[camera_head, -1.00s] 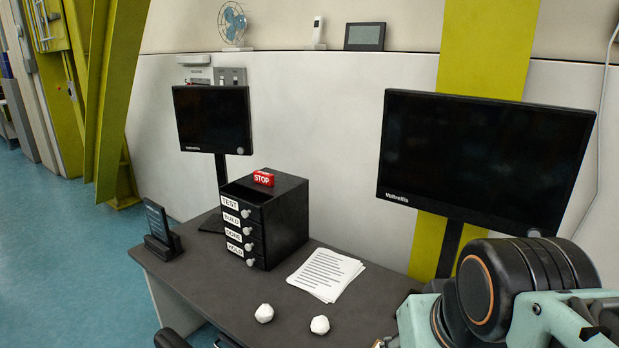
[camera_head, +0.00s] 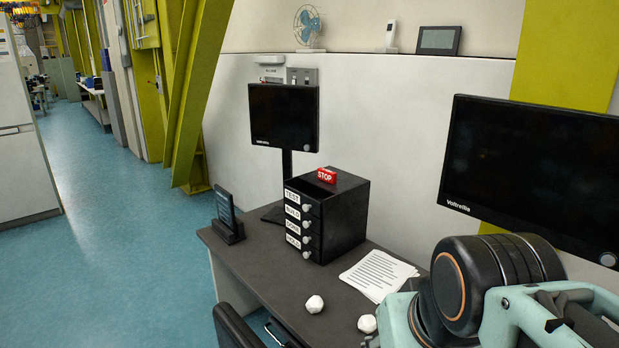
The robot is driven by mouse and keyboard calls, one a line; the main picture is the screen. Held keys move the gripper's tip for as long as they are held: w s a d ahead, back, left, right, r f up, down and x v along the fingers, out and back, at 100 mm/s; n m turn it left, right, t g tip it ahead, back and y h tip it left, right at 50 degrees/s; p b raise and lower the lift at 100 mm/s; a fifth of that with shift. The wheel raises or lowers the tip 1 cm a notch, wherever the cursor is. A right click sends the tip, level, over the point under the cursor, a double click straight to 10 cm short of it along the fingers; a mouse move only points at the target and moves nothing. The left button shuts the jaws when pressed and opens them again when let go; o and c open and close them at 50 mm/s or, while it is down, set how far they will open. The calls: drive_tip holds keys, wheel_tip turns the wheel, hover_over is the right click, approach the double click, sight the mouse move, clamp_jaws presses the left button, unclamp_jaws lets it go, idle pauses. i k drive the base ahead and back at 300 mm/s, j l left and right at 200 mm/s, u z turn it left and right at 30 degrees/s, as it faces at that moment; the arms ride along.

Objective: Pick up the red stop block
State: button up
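The red stop block (camera_head: 326,175) has white STOP lettering. The cabinet's drawers carry white labels that read TEST, BUILD, DONE and HOLD. The top drawer appears partly pulled out, but the angle makes this hard to judge. My arm shows at the lower right, well away from the block. My gripper is outside the view.
White papers (camera_head: 378,275) and two white crumpled balls (camera_head: 315,304) lie on the desk (camera_head: 270,280). A phone-like device (camera_head: 228,218) stands at its left corner. A small monitor (camera_head: 284,118) is behind the cabinet, a large one (camera_head: 535,180) at right. Open blue floor (camera_head: 120,240) lies left.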

sight(326, 175)
drive_tip(key=j+u, duration=0.1)
drive_tip(key=u, duration=0.6)
drive_tip(key=i+j+u, duration=0.2)
drive_tip(key=j, duration=0.3)
drive_tip(key=i+j+u, duration=0.25)
drive_tip(key=j, duration=0.2)
drive_tip(key=i+j+u, duration=0.2)
drive_tip(key=j, duration=0.25)
drive_tip(key=i+j, duration=0.25)
drive_tip(key=i, duration=0.2)
drive_tip(key=i+j, duration=0.2)
drive_tip(key=i, duration=0.3)
drive_tip(key=i+z, duration=0.4)
drive_tip(key=i+j+z, duration=0.1)
drive_tip(key=i+z, duration=1.1)
drive_tip(key=z, duration=0.2)
drive_tip(key=i+z, duration=0.2)
drive_tip(key=z, duration=0.15)
drive_tip(key=i+z, duration=0.35)
drive_tip(key=i+j+z, duration=0.1)
drive_tip(key=z, duration=0.25)
